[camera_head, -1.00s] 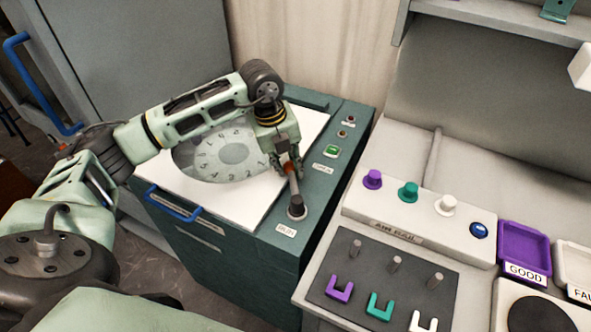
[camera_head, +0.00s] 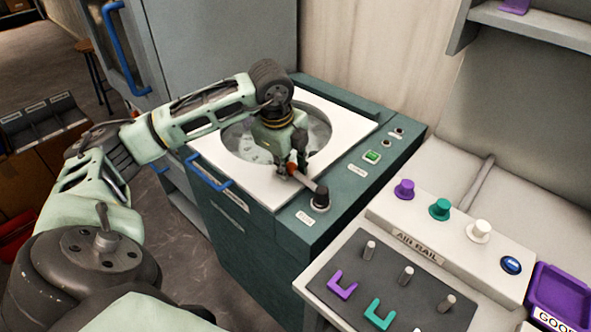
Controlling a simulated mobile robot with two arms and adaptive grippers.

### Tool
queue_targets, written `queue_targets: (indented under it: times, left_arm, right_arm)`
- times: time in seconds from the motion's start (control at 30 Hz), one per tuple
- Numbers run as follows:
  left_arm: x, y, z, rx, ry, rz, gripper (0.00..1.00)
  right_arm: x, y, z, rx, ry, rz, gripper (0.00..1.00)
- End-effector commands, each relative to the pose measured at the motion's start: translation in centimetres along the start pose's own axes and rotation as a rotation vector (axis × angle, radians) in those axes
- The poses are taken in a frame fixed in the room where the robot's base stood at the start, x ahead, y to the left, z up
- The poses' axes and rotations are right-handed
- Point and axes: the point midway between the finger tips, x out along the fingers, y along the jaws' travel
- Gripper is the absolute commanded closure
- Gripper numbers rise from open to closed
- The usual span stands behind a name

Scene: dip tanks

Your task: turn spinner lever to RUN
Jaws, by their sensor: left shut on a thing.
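The spinner (camera_head: 232,205) is a dark green cabinet with a white top and a round window over a numbered disc. Its lever (camera_head: 307,183) is a grey bar on a black pivot at the front right corner of the top. The bar points up and left from the pivot, and its orange end lies between my fingers. My left gripper (camera_head: 292,169) is shut on that end. A small white label (camera_head: 304,218) sits beside the pivot, too small to read surely. My right gripper is not in view.
A green button (camera_head: 372,156) and small knobs sit on the spinner's right strip. A blue handle (camera_head: 208,172) is on its front. At right, the bench carries an air rail (camera_head: 418,250) with coloured knobs, a dark peg plate (camera_head: 385,292) and a purple tray (camera_head: 562,293).

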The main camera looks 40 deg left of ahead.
Motion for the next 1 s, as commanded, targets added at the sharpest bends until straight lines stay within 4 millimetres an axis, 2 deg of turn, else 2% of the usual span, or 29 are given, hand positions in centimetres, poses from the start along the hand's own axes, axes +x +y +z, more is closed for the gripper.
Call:
queue_targets:
  times: [0.03,0.33,0.83,0.87,1.0]
  left_arm:
    - [0.3,0.5,-0.5,-0.009,0.008,0.008,1.0]
    - [0.1,1.0,-0.3,-0.095,-0.006,0.006,1.0]
    - [0.1,1.2,-0.2,-0.111,-0.012,0.01,1.0]
    - [0.1,1.2,-0.2,-0.111,-0.012,0.01,0.78]
    - [0.1,1.2,-0.2,-0.11,-0.011,0.009,0.65]
  right_arm:
    - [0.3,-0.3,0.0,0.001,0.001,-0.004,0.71]
    - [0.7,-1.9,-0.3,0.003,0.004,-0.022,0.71]
    - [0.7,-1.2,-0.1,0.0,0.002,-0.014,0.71]
    - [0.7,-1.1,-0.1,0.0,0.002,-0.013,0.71]
    - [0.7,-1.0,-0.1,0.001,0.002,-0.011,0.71]
